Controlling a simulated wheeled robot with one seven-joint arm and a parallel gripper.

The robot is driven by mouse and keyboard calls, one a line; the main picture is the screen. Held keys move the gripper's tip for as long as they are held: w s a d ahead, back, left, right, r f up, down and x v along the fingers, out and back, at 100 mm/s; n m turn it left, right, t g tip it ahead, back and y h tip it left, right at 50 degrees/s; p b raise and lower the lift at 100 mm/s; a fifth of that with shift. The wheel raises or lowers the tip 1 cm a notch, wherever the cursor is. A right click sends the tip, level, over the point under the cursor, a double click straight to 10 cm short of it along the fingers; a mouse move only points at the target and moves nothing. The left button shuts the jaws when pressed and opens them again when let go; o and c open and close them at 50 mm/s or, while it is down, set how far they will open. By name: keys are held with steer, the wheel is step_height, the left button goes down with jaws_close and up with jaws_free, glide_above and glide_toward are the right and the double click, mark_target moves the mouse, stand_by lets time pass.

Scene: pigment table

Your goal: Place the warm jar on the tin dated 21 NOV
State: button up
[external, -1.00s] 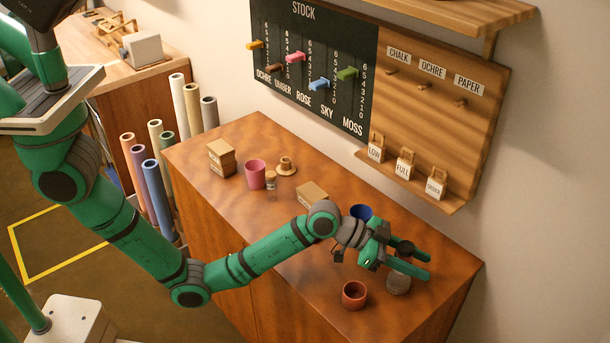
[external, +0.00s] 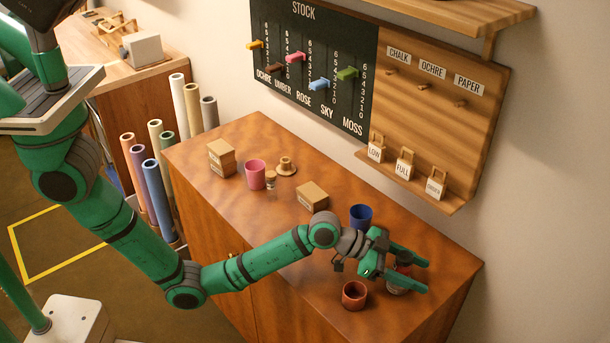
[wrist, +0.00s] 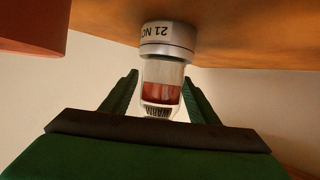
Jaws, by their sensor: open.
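In the wrist view, which is upside down, a clear jar with red contents (wrist: 160,93) and an inverted label, partly hidden, that seems to read WARM stands upright on a grey tin (wrist: 167,38). The tin's label reads 21 NOV, its end cut by the curve. Jar and tin appear to touch. My gripper (wrist: 162,100) is open, with one finger on each side of the jar and visible gaps. In the external view my gripper (external: 408,270) is over the tin (external: 396,290) near the table's right end, hiding much of the jar and tin.
A red-brown pot (external: 354,295) stands close left of the tin. A blue pot (external: 361,216) stands behind my wrist. Cardboard boxes (external: 312,196) and a pink pot (external: 255,175) stand farther left on the table (external: 250,137). The front left of the table is clear.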

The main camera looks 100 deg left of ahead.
mark_target(395, 262)
steer(key=shift+r, duration=0.15)
steer(key=v, duration=1.2)
